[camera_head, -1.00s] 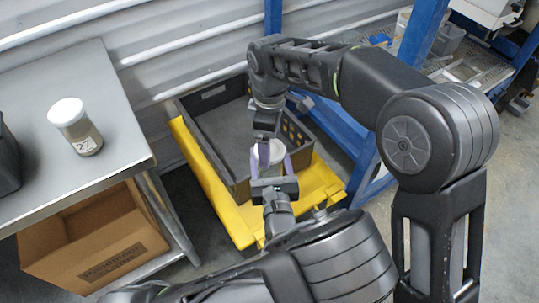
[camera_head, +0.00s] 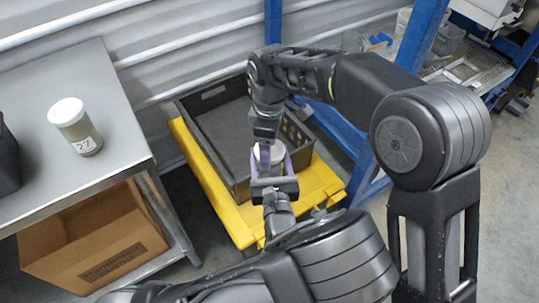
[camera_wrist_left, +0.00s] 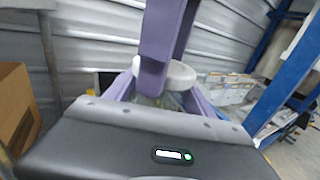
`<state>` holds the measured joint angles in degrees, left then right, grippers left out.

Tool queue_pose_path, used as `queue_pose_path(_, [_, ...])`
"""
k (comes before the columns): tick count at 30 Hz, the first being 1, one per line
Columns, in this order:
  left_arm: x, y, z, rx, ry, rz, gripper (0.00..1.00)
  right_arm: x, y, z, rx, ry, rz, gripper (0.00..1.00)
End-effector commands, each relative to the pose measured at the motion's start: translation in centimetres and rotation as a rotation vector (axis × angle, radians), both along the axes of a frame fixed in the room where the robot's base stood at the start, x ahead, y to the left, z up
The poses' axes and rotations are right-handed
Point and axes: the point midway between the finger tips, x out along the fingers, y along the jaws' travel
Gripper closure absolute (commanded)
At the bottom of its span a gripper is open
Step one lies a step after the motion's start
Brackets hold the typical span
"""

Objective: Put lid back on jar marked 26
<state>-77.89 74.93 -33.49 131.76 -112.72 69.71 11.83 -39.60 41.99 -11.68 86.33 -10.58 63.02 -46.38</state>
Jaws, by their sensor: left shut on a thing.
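My left gripper (camera_head: 270,165) has purple fingers shut around a jar (camera_wrist_left: 148,97) above the yellow cart. A round whitish lid (camera_wrist_left: 178,76) shows at the jar's top in the left wrist view; whether it is seated cannot be told. My right gripper (camera_wrist_left: 165,50) points down from above, its purple fingers at the lid. Whether they grip it is hidden. No number is visible on the held jar. Another jar, marked 27 (camera_head: 75,127), stands upright with a white lid on the grey table at left.
The grey metal table (camera_head: 40,90) is mostly clear, with a black object (camera_head: 5,160) at its left edge. A cardboard box (camera_head: 95,245) sits below. A grey crate (camera_head: 210,120) rests on the yellow cart (camera_head: 225,205). A blue-framed rack (camera_head: 425,35) stands at right.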

Motion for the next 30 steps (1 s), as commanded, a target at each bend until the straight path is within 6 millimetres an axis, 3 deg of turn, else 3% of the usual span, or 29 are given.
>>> queue_pose_path(9, [0.0, 0.0, 0.0, 0.000, -0.001, 0.000, 1.00, 0.0, 0.0, 0.0, 0.000, -0.001, 0.000, 0.78])
queue_pose_path(10, [0.0, 0.0, 0.0, 0.000, -0.001, 0.000, 1.00, 0.0, 0.0, 0.0, 0.001, -0.001, 0.000, 0.30])
queue_pose_path(18, [0.0, 0.0, 0.0, 0.000, -0.001, 0.000, 1.00, 0.0, 0.0, 0.0, 0.000, -0.001, 0.000, 0.09])
queue_pose_path(26, [0.0, 0.0, 0.1, 0.000, -0.001, 0.000, 1.00, 0.0, 0.0, 0.1, 0.001, -0.001, 0.000, 0.09])
queue_pose_path(30, [0.0, 0.0, 0.1, 0.000, -0.001, 0.000, 1.00, 0.1, 0.1, 1.2, 0.002, -0.002, 0.000, 0.09])
